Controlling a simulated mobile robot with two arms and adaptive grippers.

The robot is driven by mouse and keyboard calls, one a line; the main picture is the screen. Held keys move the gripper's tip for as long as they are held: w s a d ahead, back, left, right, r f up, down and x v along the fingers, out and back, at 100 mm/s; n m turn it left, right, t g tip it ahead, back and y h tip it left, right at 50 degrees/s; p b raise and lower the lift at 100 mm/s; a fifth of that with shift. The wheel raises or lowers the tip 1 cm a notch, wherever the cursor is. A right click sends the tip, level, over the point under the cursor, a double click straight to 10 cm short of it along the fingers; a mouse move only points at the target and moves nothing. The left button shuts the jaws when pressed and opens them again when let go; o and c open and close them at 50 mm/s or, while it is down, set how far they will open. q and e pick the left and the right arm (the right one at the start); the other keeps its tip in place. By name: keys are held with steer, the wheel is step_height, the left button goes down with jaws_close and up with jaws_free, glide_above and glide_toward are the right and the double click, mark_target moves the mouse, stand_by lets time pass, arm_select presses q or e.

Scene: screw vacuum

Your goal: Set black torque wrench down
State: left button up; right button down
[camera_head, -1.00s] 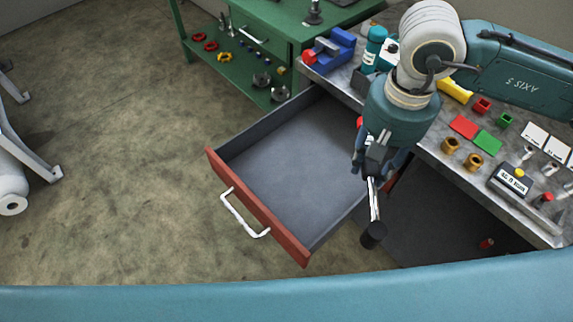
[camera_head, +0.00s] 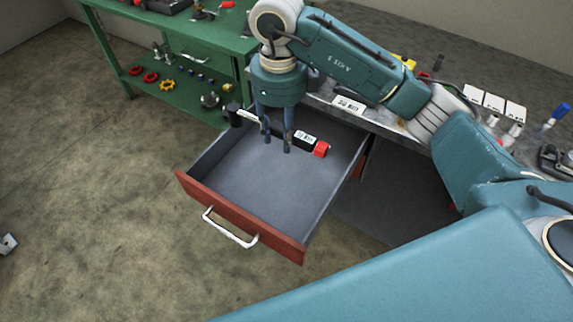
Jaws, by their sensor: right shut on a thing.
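The torque wrench (camera_head: 304,141) has a black handle with a white label, a red end, a silver shaft and a dark head. It lies level across the back part of the open drawer (camera_head: 245,185), its head near the drawer's back left edge. My right gripper (camera_head: 277,146) points down from above and is shut on the wrench around its middle. The fingers hide part of the shaft. I cannot tell whether the wrench touches the drawer. My left gripper is not in view.
The drawer's grey floor is bare in front of the wrench. Its red front (camera_head: 240,218) has a white handle. A grey workbench (camera_head: 375,122) with small parts stands behind and right. A green shelf unit (camera_head: 170,45) holding wheels and tools stands at the back left.

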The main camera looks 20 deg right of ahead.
step_height(320, 180, down, 16)
steer(key=shift+f+p, duration=0.2)
steer(key=shift+p, duration=0.2)
step_height(320, 180, down, 3)
steer(key=shift+f, duration=0.25)
steer(key=shift+f, duration=0.15)
steer(key=c, duration=1.2)
jaws_free()
